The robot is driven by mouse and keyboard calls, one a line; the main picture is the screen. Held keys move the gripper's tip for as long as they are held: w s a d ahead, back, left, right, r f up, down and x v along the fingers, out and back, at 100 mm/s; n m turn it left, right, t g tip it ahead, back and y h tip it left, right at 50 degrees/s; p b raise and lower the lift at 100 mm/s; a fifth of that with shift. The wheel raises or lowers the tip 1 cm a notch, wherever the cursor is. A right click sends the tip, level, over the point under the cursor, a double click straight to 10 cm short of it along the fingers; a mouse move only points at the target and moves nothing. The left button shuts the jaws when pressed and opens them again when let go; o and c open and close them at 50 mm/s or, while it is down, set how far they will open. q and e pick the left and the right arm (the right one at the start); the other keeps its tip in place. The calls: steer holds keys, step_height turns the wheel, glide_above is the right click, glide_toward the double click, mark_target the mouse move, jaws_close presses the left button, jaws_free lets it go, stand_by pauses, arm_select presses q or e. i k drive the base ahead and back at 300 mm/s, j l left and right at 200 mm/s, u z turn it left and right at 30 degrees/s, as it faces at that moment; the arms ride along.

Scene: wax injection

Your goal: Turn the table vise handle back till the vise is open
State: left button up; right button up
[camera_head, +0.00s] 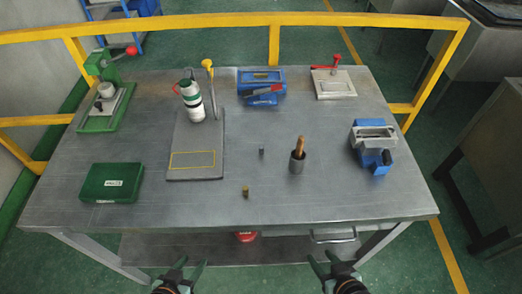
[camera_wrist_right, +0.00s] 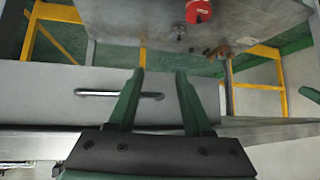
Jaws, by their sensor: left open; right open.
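The table vise (camera_head: 373,140) looks like the blue device with pale grey jaws at the right end of the table. A gap shows between its jaws, but its handle cannot be made out clearly. My left gripper (camera_head: 190,264) is open and empty in front of the table's near edge. My right gripper (camera_head: 323,257) is also open and empty in front of the near edge, well short of the vise. In the right wrist view the right gripper (camera_wrist_right: 160,73) has nothing between its fingers, and the vise does not show there.
A metal bar handle (camera_head: 333,237) and red object (camera_head: 246,237) sit below the front edge.

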mark_target(387, 160)
steer(key=k+l+z, duration=0.15)
steer(key=z, duration=0.85)
steer(key=k+j+z, duration=0.2)
